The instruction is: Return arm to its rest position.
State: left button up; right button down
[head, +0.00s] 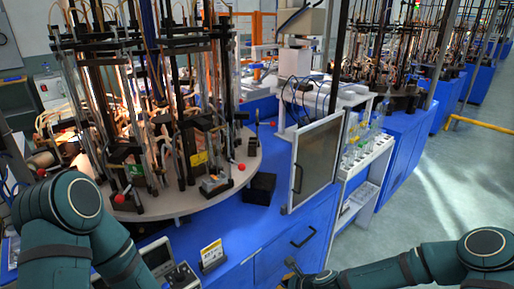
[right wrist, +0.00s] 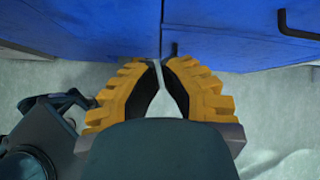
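My right arm (head: 400,272) comes in from the lower right of the head view and reaches left along the bottom edge. Its gripper (head: 291,266) shows only partly there, low in front of the blue cabinet. In the right wrist view the right gripper (right wrist: 161,64) has yellow, ridged fingers with black pads. Their tips nearly meet, with a thin gap and nothing held. My left arm (head: 75,215) is bent at the lower left of the head view. Its gripper is out of that picture.
The blue cabinet (head: 285,240) with a dark handle stands close beyond the right gripper. A round table (head: 235,180) carries the sealing machine. A glass-framed door panel (head: 318,160) and a white shelf rack (head: 365,165) stand to its right. The floor (head: 440,190) at right is clear.

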pick_arm(q)
jog(key=shift+c, duration=1.3)
jog(key=shift+a, duration=0.15)
pick_arm(e)
jog(key=s+f+n+g+h, duration=0.1)
jog(key=s+n+g, duration=0.3)
jog(key=s+n, duration=1.3)
jog(key=n+h, duration=0.1)
jog(key=n, duration=0.5)
jog(key=shift+s+f+g, duration=0.25)
jog(key=shift+s+g, duration=0.05)
jog(key=shift+s, duration=0.1)
